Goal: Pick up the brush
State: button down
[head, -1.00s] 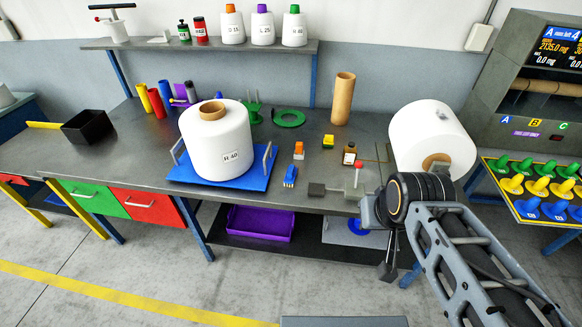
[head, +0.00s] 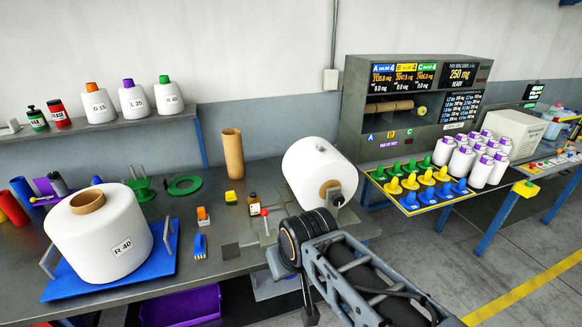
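A small blue brush (head: 200,246) with pale bristles appears to lie on the dark grey bench (head: 140,292), left of my arm, near the front edge. An orange-and-white item stands just behind it. My arm reaches in from the lower right, and its black wrist joint is right of the brush, apart from it. My gripper's fingers are not clearly visible beyond the wrist, so I cannot tell how they stand. Nothing is seen touching the brush.
A large white bobbin (head: 97,232) stands on a blue tray (head: 60,284) at left. Another bobbin (head: 305,165) lies behind my arm. A rack of coloured cones (head: 418,212) is at right.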

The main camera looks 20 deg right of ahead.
aim_at(200, 241)
jog(key=u, duration=0.35)
jog(key=k, duration=0.55)
jog(key=u, duration=1.45)
jog(key=i, duration=1.65)
jog(key=z, duration=1.3)
jog(key=i, duration=0.55)
jog(key=z, duration=0.5)
